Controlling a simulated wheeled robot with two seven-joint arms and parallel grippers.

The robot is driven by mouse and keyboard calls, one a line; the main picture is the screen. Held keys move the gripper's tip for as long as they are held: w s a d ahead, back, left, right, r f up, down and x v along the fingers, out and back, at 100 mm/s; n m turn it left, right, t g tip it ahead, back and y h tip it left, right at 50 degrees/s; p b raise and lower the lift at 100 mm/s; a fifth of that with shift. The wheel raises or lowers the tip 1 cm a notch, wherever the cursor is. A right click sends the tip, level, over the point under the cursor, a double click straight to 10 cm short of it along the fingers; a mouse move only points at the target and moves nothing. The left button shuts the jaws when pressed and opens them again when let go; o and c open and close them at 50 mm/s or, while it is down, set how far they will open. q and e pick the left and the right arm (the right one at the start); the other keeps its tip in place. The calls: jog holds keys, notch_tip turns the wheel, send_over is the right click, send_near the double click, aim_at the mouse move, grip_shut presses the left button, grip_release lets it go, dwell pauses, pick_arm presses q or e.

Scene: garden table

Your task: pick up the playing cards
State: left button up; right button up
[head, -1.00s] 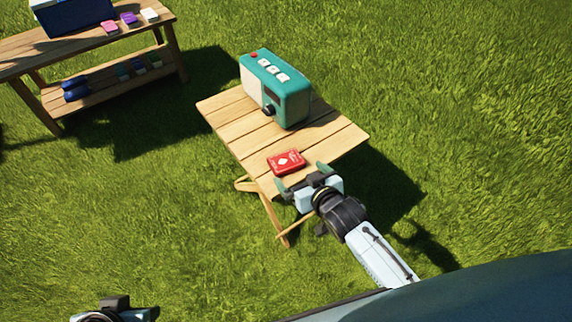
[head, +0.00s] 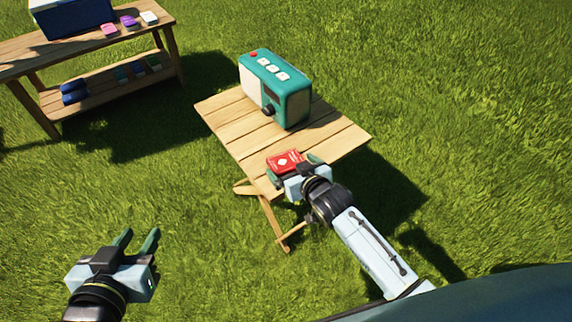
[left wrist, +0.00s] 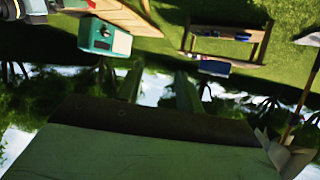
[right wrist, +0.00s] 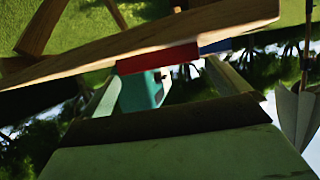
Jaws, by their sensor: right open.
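The playing cards are a red box with a white mark (head: 284,160), lying flat near the front corner of the small wooden table (head: 232,122). The box also shows as a red strip in the right wrist view (right wrist: 158,58). My right gripper (head: 293,168) is open at the table's front edge, with its fingers on either side of the box's near end. I cannot tell whether they touch it. My left gripper (head: 137,236) is open and empty over the grass, well to the left of the table.
A teal and cream radio (head: 285,95) stands on the same table behind the cards. A wooden bench (head: 70,55) at the back left holds a blue box (head: 70,15) and several small coloured packs. Open grass lies between bench and table.

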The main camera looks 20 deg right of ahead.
aim_at(286, 163)
jog(key=b+x, duration=0.1)
jog(key=x, duration=0.1)
jog(key=shift+w+f, duration=0.15)
jog(key=shift+w, duration=0.1)
pick_arm(q)
notch_tip(286, 163, up, 7)
jog(key=w+d+t+h, duration=0.1)
jog(key=w+d+t, duration=0.1)
jog(key=t, duration=0.2)
jog(key=shift+f+t+h, duration=0.2)
jog(key=shift+t+h, duration=0.1)
jog(key=shift+h, duration=0.1)
pick_arm(e)
jog(key=shift+w+a, duration=0.1)
jog(key=c, duration=0.9)
